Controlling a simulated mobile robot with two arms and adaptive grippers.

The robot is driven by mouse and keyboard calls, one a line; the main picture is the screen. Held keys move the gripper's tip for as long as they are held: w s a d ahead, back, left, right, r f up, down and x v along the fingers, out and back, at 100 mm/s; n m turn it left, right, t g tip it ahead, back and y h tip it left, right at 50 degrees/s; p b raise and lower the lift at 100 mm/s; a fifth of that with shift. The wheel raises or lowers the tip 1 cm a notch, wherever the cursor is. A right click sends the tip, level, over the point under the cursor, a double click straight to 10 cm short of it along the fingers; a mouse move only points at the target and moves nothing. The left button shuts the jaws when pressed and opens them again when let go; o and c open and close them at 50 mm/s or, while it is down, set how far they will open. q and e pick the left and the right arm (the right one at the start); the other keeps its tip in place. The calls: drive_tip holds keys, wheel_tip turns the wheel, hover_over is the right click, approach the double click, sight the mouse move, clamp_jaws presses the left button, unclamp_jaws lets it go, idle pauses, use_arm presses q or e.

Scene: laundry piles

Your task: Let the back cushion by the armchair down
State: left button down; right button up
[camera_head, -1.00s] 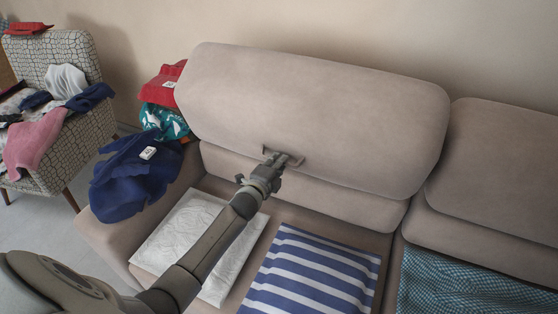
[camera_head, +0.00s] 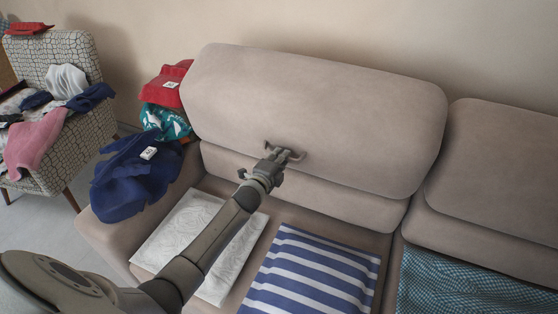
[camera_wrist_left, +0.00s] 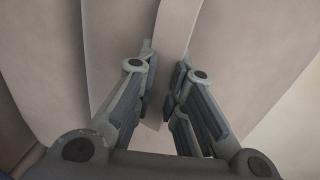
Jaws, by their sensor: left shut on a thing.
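The back cushion (camera_head: 320,110) by the armchair is a large beige block on the left part of the sofa. It sits higher than the neighbouring back cushion (camera_head: 495,165), and a strip of sofa back shows under its lower edge. My left gripper (camera_head: 280,154) is at that lower edge, shut on the cushion's small pull tab. In the left wrist view the tab (camera_wrist_left: 157,110) runs between the two fingers (camera_wrist_left: 164,95). The fingers partly hide it. My right gripper is in neither view.
The patterned armchair (camera_head: 85,130) with clothes stands at left. White folded cloth (camera_head: 182,232), striped cloth (camera_head: 315,270) and checked cloth (camera_head: 460,290) lie on the seats.

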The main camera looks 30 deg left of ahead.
sight(285, 146)
use_arm(q)
drive_tip(key=shift+w+a+r+b, duration=0.15)
drive_tip(key=shift+w+b, duration=0.15)
drive_tip(key=shift+w, duration=0.75)
drive_tip(key=shift+w+d+r+b, duration=0.15)
drive_tip(key=shift+w+b, duration=0.1)
drive_tip(key=shift+w, duration=0.85)
drive_tip(key=shift+w+a+r+b, duration=0.15)
drive_tip(key=shift+w+b, duration=0.15)
drive_tip(key=shift+w, duration=0.75)
drive_tip(key=c, duration=1.4)
unclamp_jaws()
drive_tip(key=shift+r, duration=0.15)
drive_tip(key=shift+c, duration=0.2)
drive_tip(key=shift+r, duration=0.2)
